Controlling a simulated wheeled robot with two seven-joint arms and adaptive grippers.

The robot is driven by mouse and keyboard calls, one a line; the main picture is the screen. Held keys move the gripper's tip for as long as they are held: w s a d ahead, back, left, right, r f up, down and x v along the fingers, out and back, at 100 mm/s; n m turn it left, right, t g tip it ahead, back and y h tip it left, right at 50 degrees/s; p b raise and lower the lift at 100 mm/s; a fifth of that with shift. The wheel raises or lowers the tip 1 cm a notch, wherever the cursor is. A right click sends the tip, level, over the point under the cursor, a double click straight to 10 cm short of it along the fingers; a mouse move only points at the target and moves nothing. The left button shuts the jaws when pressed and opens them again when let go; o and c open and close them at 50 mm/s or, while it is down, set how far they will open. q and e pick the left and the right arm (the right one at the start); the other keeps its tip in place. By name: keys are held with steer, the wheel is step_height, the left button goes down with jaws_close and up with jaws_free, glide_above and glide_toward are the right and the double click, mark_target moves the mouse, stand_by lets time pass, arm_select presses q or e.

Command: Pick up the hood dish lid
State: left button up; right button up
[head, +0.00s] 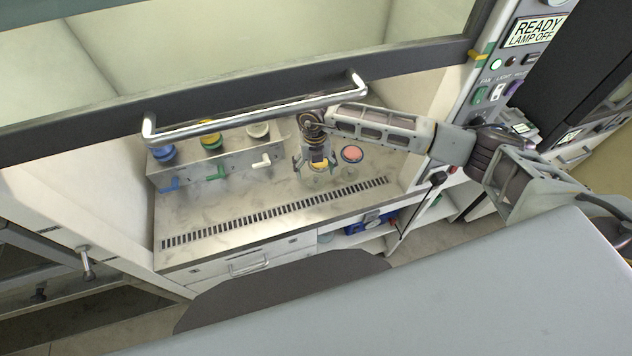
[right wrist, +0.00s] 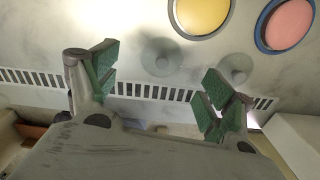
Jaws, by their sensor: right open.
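Two clear lids with small knobs lie on the hood's work surface; one lid (right wrist: 162,64) shows between my fingertips in the right wrist view, and the other lid (right wrist: 235,66) is just right of it, near my right-hand finger. Beyond them are a yellow dish (right wrist: 203,10) and a pink dish (right wrist: 289,24); the pink dish (head: 352,154) also shows in the head view. My right gripper (head: 315,165) is open, pointing down above the surface, with nothing between its fingers. In the head view it partly hides the yellow dish. My left gripper is out of view.
A slotted vent strip (head: 280,212) runs along the hood's front edge. A metal rack (head: 215,155) with coloured caps and taps stands at the back left. The raised sash's handle (head: 255,115) crosses above. The surface left of my gripper is clear.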

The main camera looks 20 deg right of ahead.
mark_target(316, 179)
steer(key=shift+s+d+f+b, duration=0.1)
steer(key=shift+f+b, duration=0.55)
steer(key=shift+f, duration=0.65)
steer(key=shift+d+f+b, duration=0.1)
steer(key=shift+f+b, duration=0.55)
steer(key=shift+f, duration=0.65)
steer(key=c, duration=1)
steer(key=shift+s, duration=0.1)
steer(key=c, duration=0.4)
steer(key=shift+s+f, duration=0.1)
steer(key=shift+f, duration=0.05)
steer(key=c, duration=0.4)
